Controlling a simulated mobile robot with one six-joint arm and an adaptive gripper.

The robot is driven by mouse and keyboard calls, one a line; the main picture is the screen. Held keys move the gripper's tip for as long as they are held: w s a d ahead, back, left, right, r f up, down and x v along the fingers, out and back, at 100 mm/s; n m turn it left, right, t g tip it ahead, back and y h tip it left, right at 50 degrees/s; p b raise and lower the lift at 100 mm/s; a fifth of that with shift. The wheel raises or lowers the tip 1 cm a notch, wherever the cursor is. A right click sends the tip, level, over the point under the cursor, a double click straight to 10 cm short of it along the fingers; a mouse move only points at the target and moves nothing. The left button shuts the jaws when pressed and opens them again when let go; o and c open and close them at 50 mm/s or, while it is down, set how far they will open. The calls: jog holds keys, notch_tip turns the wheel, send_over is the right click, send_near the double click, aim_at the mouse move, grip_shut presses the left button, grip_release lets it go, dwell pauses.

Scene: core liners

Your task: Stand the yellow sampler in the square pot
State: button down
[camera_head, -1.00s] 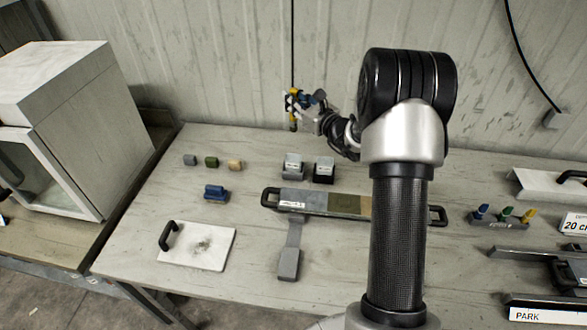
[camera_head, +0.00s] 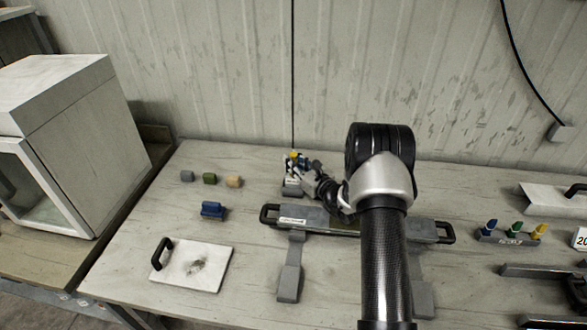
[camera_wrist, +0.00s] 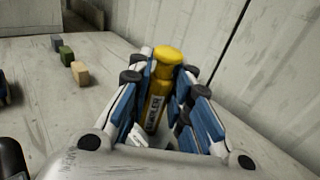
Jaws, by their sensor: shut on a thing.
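The yellow sampler (camera_wrist: 157,98) stands roughly upright between the blue-padded fingers of my gripper (camera_wrist: 166,105) in the wrist view. Its yellow cap (camera_head: 293,155) shows at the top of my gripper (camera_head: 296,167) in the head view. My gripper is shut on the sampler, low over a small grey pot (camera_head: 292,190) behind the long tray. The sampler's lower end is hidden, so I cannot tell whether it is inside the pot. The pot's opening is also hidden by the fingers. A second pot beside it is hidden behind my arm.
Grey, green and tan blocks (camera_head: 209,178) and a blue block (camera_head: 213,210) lie to the left. A long handled tray (camera_head: 290,213) lies in front. A white handled board (camera_head: 195,266) lies front left. A rack (camera_head: 505,237) with coloured pieces stands right.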

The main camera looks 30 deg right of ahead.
jog(key=shift+f, duration=0.8)
jog(key=shift+f, duration=0.1)
jog(key=c, duration=1.5)
grip_release()
jog(key=shift+o, duration=0.2)
